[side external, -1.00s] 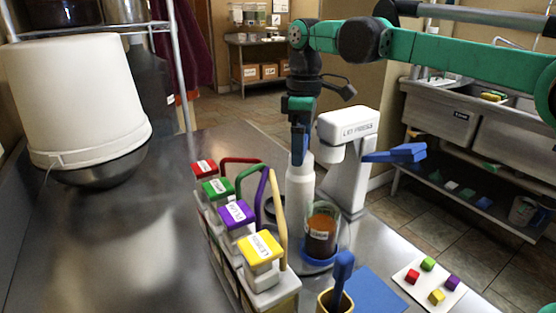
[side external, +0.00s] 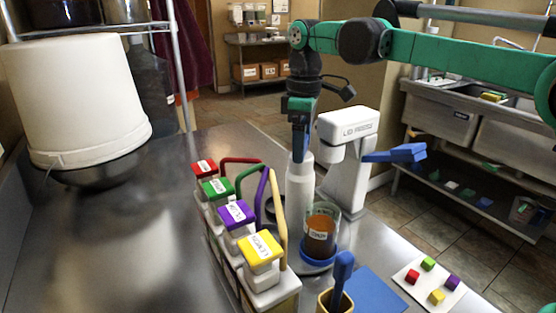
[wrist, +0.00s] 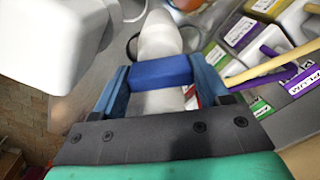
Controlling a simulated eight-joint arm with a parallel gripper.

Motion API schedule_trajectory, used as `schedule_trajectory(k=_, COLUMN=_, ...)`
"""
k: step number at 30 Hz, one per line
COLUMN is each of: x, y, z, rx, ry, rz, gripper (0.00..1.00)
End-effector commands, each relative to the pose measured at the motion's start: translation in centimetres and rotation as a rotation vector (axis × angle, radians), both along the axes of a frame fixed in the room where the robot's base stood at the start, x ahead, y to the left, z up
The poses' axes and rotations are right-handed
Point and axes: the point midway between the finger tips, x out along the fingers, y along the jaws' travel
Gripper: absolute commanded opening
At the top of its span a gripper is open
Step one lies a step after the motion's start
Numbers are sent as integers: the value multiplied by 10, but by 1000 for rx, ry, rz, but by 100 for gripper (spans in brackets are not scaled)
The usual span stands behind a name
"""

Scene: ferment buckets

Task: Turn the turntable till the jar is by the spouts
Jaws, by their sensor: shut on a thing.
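A glass jar (side external: 320,234) with amber-brown contents and a label stands on a blue base on the grey turntable (side external: 300,269), partly hidden by dispensers. A white bottle-shaped post (side external: 299,195) stands behind the jar. My gripper (side external: 301,153) points down at the post's top. In the wrist view its fingers (wrist: 160,78) are shut on a blue block (wrist: 161,71) across the white post (wrist: 158,38). Several dispensers stand in a row left of the jar, with red, green, purple and yellow (side external: 259,251) lids. Their spouts cannot be made out.
A white press machine (side external: 347,150) with a blue lever (side external: 397,154) stands close right of the post. A cup with a blue-handled tool (side external: 340,280) and a blue mat (side external: 374,292) are in front. A white card (side external: 432,286) holds coloured cubes. The left counter is mostly clear.

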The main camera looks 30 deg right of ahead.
Motion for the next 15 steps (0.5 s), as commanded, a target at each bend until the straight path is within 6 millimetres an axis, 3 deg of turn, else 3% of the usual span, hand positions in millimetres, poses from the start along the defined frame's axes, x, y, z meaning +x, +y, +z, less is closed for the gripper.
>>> schedule_trajectory(k=15, x=0, y=0, z=1, rx=1, ry=1, rz=-206, gripper=0)
